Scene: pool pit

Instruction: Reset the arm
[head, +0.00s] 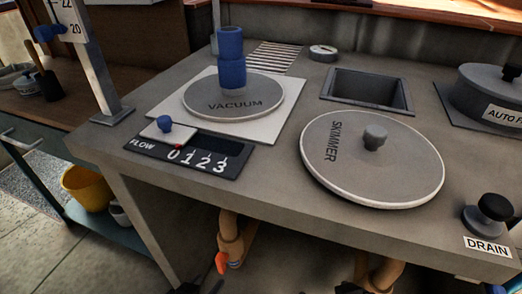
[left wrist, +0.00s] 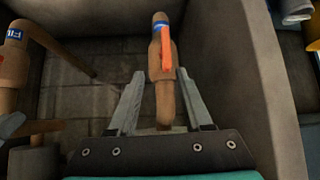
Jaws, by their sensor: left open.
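My left gripper (left wrist: 160,74) is open, its two grey fingers spread in the left wrist view. A tan pipe (left wrist: 164,100) with a blue label and an orange lever (left wrist: 167,50) shows between the fingers in that picture. I cannot tell whether the fingers touch it. In the head view the pipe (head: 231,238) and orange lever (head: 221,263) hang under the counter, and only dark bits of my left gripper (head: 201,288) show at the bottom edge. I cannot make out my right gripper.
The grey counter (head: 290,190) carries the vacuum lid (head: 262,88), skimmer lid (head: 400,165), an open square well (head: 365,90), flow slider (head: 165,124) and drain knob (head: 494,208). A second tan pipe (left wrist: 12,65) stands left in the wrist view. A yellow bucket (head: 85,190) sits on the lower shelf.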

